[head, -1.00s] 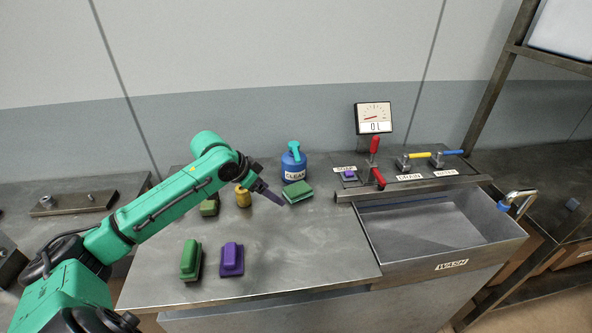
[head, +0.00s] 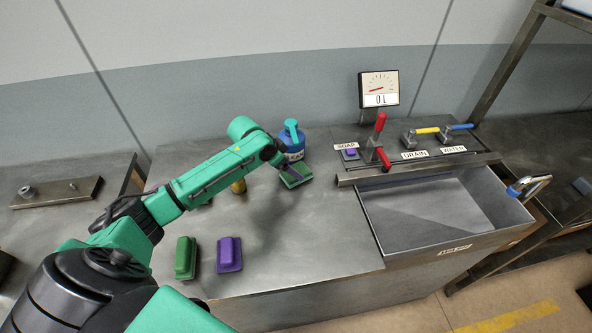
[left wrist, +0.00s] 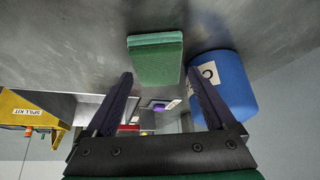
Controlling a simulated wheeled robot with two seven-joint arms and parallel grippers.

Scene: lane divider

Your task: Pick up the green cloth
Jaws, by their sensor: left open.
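The green cloth (head: 296,180) lies on the metal worktop just in front of the blue bottle (head: 292,146). In the left wrist view the cloth (left wrist: 155,62) looks like a thick folded pad. My left gripper (head: 288,169) is open and empty, right at the cloth, hiding part of it in the head view. In the left wrist view the cloth lies beyond the gap between the fingers (left wrist: 160,85), with no grip on it. My right gripper is not in view.
The blue bottle (left wrist: 222,88) stands close beside one finger. A green block (head: 186,258) and a purple block (head: 229,254) lie nearer on the worktop. A yellow object (head: 238,186) is partly behind my arm. The sink (head: 440,252) is at right.

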